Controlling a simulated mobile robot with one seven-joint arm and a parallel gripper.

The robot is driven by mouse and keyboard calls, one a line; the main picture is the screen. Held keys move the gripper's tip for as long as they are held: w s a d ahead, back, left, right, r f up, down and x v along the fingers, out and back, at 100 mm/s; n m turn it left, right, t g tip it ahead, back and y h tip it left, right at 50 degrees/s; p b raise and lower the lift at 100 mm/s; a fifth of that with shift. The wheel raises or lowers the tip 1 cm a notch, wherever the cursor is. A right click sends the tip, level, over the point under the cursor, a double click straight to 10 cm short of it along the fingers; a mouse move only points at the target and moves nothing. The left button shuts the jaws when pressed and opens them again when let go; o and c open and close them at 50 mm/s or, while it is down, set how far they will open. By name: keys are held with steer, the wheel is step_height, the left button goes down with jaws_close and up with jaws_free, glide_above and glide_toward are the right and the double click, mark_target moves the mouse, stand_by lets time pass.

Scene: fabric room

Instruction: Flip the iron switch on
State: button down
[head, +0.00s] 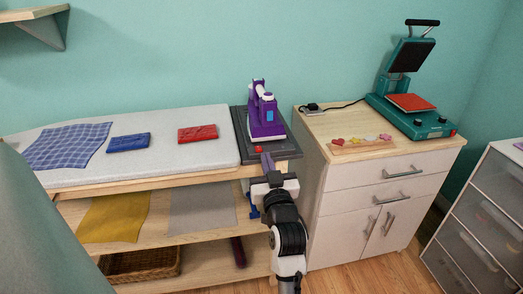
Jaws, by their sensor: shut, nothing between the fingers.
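A purple and white iron (263,118) stands upright on a dark rest (289,146) at the right end of the ironing board. A small red switch (259,149) shows on the front part of the rest; its on or off position is too small to tell. My gripper (267,160) is shut and empty. Its tips are just in front of the rest, slightly right of and below the red switch in the head view. I cannot tell whether they touch it.
Shelves below hold fabrics and a basket (140,264). A white cabinet (345,205) on the right bears a teal heat press (425,122). A drawer unit (490,210) stands far right.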

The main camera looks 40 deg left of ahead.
step_height(320, 180, up, 2)
steer(key=p, duration=0.3)
glide_above(261, 147)
steer(key=s+d, duration=0.2)
steer(key=s, duration=0.1)
step_height(261, 147, down, 3)
steer(key=shift+w+d+r, duration=0.1)
steer(key=shift+r, duration=0.05)
steer(key=shift+f, duration=0.7)
